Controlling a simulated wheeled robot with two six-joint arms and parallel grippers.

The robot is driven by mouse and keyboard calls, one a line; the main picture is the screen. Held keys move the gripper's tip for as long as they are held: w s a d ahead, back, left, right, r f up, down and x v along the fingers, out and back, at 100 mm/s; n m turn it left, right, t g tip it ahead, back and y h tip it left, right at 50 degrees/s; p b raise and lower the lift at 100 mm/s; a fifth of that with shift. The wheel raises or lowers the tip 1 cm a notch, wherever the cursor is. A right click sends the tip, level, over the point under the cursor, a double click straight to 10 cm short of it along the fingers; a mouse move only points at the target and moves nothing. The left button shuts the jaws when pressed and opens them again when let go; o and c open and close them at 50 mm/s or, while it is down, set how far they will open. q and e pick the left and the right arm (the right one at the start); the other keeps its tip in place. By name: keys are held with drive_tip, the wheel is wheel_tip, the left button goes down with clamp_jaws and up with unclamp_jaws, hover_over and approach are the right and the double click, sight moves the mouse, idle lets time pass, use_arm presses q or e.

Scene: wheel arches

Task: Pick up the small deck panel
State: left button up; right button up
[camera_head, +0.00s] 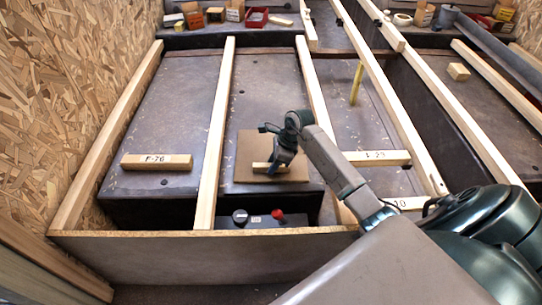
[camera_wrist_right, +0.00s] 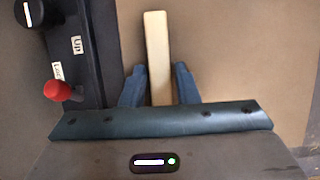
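The small deck panel (camera_head: 246,161) is a flat brown square with a pale wooden bar on it as a handle (camera_head: 262,168). It lies between two long wooden beams, left of centre in the head view. My right gripper (camera_head: 277,167) is down at the handle. In the right wrist view the handle (camera_wrist_right: 158,50) stands between the two blue fingers (camera_wrist_right: 158,88), with narrow gaps beside it, and the panel (camera_wrist_right: 230,55) fills the background. The fingers look open around the handle. My left gripper is in neither view.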

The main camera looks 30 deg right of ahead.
clamp_jaws()
drive_tip(key=shift+r, duration=0.2)
